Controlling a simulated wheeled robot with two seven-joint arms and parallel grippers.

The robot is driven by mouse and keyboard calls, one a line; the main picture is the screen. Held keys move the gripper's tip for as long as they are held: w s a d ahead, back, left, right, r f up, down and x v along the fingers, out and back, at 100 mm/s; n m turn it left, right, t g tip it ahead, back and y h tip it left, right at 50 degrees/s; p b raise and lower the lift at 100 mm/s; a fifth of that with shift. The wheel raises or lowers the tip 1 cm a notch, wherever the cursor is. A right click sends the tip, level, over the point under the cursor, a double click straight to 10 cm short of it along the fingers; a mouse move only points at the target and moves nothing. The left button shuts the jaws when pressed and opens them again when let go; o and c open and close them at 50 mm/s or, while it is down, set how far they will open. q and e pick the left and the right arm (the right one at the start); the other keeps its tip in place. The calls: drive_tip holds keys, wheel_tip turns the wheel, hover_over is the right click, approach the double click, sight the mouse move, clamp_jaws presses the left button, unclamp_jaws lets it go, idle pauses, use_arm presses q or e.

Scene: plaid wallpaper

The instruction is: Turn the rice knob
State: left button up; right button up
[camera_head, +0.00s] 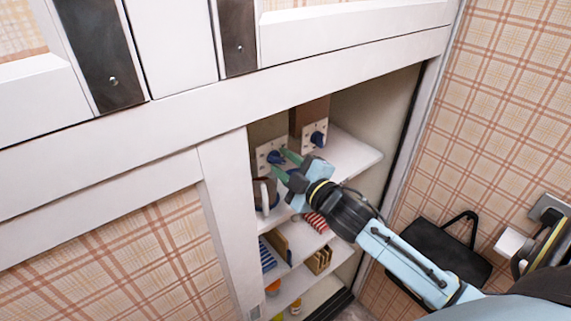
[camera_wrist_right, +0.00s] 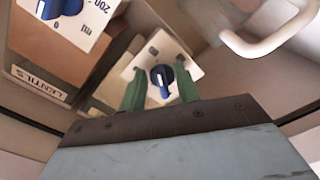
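Two dispensers with white dial plates and blue knobs stand on the upper cupboard shelf. The left one's blue knob (camera_head: 275,157) is in front of my right gripper (camera_head: 282,164). In the right wrist view that knob (camera_wrist_right: 162,80) shows between the green fingers of my right gripper (camera_wrist_right: 160,92), with a gap on each side. The gripper is open. I cannot see a rice label on this dispenser. The other dispenser, with its own blue knob (camera_head: 318,138), reads "LENTILS" (camera_wrist_right: 37,83) in the right wrist view. My left gripper is not in view.
A mug (camera_head: 265,196) with a pale handle stands close below my right gripper. The shelf edge (camera_head: 355,168) runs beneath the dispensers. Lower shelves hold a striped item (camera_head: 316,221), a wooden rack (camera_head: 318,260) and small jars. The cupboard frame (camera_head: 232,215) borders the opening on the left.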

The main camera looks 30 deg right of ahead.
drive_tip(key=shift+s, duration=0.1)
drive_tip(key=s+d+b, duration=0.1)
drive_tip(key=s+b, duration=0.1)
drive_tip(key=s, duration=1.1)
drive_tip(key=shift+b, duration=0.35)
drive_tip(key=s+d+f+m+g+h+b, duration=0.1)
drive_tip(key=s+f+m+g+b, duration=0.15)
drive_tip(key=f, duration=1.15)
drive_tip(key=s+d+f+m+g+h+b, duration=0.1)
drive_tip(key=d+f+m+g+b, duration=0.15)
drive_tip(key=f, duration=1.15)
drive_tip(key=s+f+m+g+b, duration=0.1)
drive_tip(key=s+f+g, duration=0.15)
drive_tip(key=f, duration=1.25)
drive_tip(key=s+a+f+m+g+b, duration=0.1)
drive_tip(key=s+a+f+g+b, duration=0.1)
drive_tip(key=s+f, duration=0.6)
drive_tip(key=s+a+f+m+g+b, duration=0.1)
drive_tip(key=s+a+f+g, duration=0.3)
drive_tip(key=s+f, duration=0.5)
drive_tip(key=s+a+f+m+g+b, duration=0.1)
drive_tip(key=s+a+f+g+b, duration=0.2)
drive_tip(key=s+f, duration=0.5)
wheel_tip(320, 180, down, 2)
drive_tip(key=shift+s+a+f+m+y, duration=0.25)
drive_tip(key=shift+a+m+y, duration=0.1)
drive_tip(key=shift+m+y, duration=0.05)
